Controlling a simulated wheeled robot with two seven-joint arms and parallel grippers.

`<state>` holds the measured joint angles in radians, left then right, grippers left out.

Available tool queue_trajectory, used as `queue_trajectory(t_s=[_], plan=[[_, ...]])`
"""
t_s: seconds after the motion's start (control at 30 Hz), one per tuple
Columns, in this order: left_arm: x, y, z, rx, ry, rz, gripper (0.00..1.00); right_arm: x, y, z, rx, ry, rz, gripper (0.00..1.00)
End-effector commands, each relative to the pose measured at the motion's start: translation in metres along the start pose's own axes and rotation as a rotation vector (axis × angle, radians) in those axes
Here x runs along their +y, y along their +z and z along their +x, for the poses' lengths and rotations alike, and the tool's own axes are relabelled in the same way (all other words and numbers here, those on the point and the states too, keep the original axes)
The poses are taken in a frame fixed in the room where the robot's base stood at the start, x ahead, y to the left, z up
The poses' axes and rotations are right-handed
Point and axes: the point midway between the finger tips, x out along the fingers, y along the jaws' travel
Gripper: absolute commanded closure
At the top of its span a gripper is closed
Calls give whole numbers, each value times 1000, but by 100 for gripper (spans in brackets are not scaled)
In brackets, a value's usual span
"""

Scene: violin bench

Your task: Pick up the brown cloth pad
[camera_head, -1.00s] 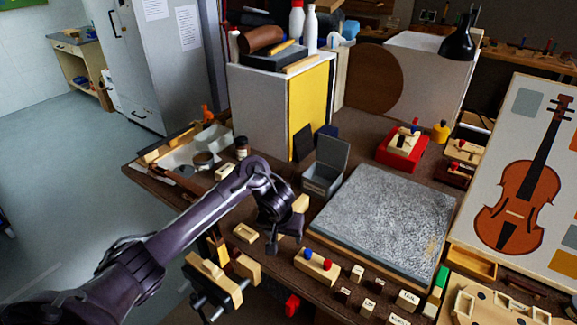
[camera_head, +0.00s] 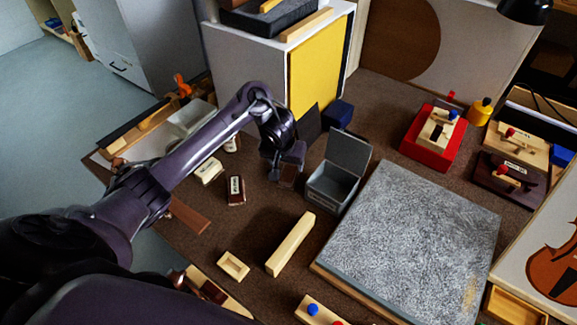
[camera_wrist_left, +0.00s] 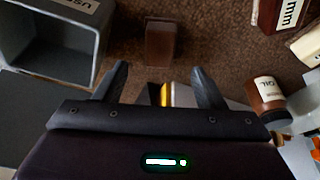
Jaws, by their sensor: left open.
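The brown cloth pad (camera_head: 288,178) appears as a small brown block on the dark brown bench top, left of the grey box. In the left wrist view the pad (camera_wrist_left: 160,43) lies just beyond the fingertips, roughly centred between them. My left gripper (camera_head: 286,163) points down over the pad in the head view and hides part of it. In the left wrist view the left gripper (camera_wrist_left: 159,72) is open, with nothing visible between its fingers. I cannot tell the exact height of the fingertips above the bench. My right gripper does not show.
A grey lidded box (camera_head: 338,175) stands open close to the right of my left gripper. It also shows in the left wrist view (camera_wrist_left: 97,55). A dark labelled block (camera_head: 236,190) and a brown bottle (camera_wrist_left: 265,95) are nearby. A grey stone slab (camera_head: 415,235) fills the right.

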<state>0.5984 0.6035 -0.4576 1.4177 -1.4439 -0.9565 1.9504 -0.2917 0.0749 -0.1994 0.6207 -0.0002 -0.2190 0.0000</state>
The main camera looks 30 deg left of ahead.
Motion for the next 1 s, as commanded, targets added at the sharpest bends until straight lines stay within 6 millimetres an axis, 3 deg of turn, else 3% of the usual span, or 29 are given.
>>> queue_trajectory(t_s=[0.1, 0.2, 0.5, 0.77, 1.0], plan=[[0, 2, 19, -1, 0, -2, 36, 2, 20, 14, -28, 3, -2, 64], [0, 0, 29, -1, 0, -2, 36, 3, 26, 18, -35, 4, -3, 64], [0, -1, 68, 0, -1, -1, 36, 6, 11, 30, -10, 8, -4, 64], [0, -2, 70, 1, 0, 1, 36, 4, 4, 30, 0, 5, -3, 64], [0, -2, 70, 1, -1, 1, 65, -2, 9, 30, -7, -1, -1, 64]])
